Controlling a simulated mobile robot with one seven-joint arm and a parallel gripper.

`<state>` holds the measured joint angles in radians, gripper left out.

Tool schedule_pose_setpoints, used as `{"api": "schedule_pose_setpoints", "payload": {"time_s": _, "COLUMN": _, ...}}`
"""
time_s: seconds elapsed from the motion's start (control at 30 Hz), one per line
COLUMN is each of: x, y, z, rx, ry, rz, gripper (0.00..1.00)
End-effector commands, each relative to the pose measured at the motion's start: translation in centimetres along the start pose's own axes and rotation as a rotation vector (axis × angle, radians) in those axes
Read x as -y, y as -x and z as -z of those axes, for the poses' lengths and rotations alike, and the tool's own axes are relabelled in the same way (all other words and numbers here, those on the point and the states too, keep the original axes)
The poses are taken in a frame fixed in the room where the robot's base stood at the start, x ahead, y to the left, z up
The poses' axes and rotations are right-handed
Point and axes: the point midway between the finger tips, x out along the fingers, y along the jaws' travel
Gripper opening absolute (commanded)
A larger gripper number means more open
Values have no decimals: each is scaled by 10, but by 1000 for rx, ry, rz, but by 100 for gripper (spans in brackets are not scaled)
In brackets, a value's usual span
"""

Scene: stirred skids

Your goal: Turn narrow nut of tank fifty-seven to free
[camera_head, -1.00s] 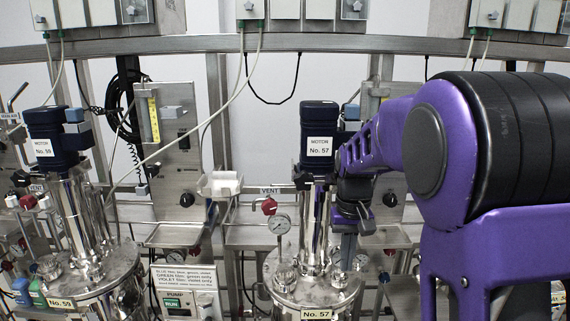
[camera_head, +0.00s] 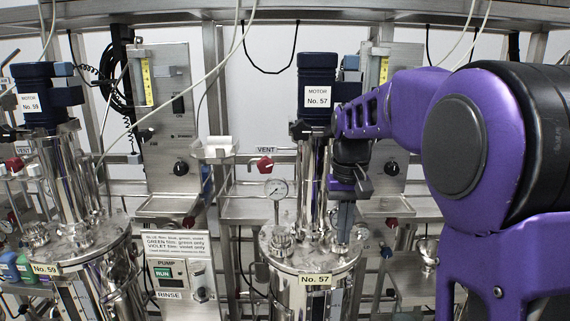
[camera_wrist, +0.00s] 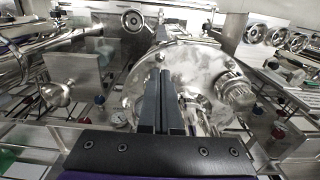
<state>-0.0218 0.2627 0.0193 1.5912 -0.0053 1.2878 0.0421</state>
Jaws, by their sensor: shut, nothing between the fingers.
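Tank fifty-seven (camera_head: 283,268) is a shiny steel vessel with a yellowish "No. 57" label on its front and a dark blue motor (camera_head: 317,75) on top. Its round lid also fills the middle of the wrist view (camera_wrist: 195,60). My gripper (camera_head: 343,238) points down over the right side of this lid, beside the motor column. In the wrist view its fingers (camera_wrist: 164,78) are together and empty. A ribbed round fitting (camera_wrist: 236,92) shows at the lid's right. Another capped fitting (camera_head: 281,240) is on the lid's front left. I cannot tell which is the narrow nut, or whether the fingertips touch anything.
A pressure gauge (camera_head: 275,189) and a red vent valve (camera_head: 265,164) stand behind tank fifty-seven. Tank fifty-nine (camera_head: 78,262) is at the left, with a pump box (camera_head: 180,277) between the tanks. White cables hang across from above.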

Motion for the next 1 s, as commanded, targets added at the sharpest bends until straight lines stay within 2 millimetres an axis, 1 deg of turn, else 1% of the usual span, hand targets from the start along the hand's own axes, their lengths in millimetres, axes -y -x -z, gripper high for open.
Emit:
{"api": "schedule_pose_setpoints", "payload": {"time_s": 0.03, "x": 0, "y": -11, "z": 0, "rx": 1, "ry": 0, "rz": 0, "gripper": 0}}
{"api": "schedule_pose_setpoints", "payload": {"time_s": 0.2, "x": 0, "y": -27, "z": 0, "rx": 1, "ry": 0, "rz": 0, "gripper": 0}}
{"api": "schedule_pose_setpoints", "payload": {"time_s": 0.3, "x": 0, "y": -31, "z": 0, "rx": 1, "ry": 0, "rz": 0, "gripper": 0}}
{"api": "schedule_pose_setpoints", "payload": {"time_s": 1.0, "x": 0, "y": -32, "z": 4, "rx": 0, "ry": 0, "rz": 0, "gripper": 0}}
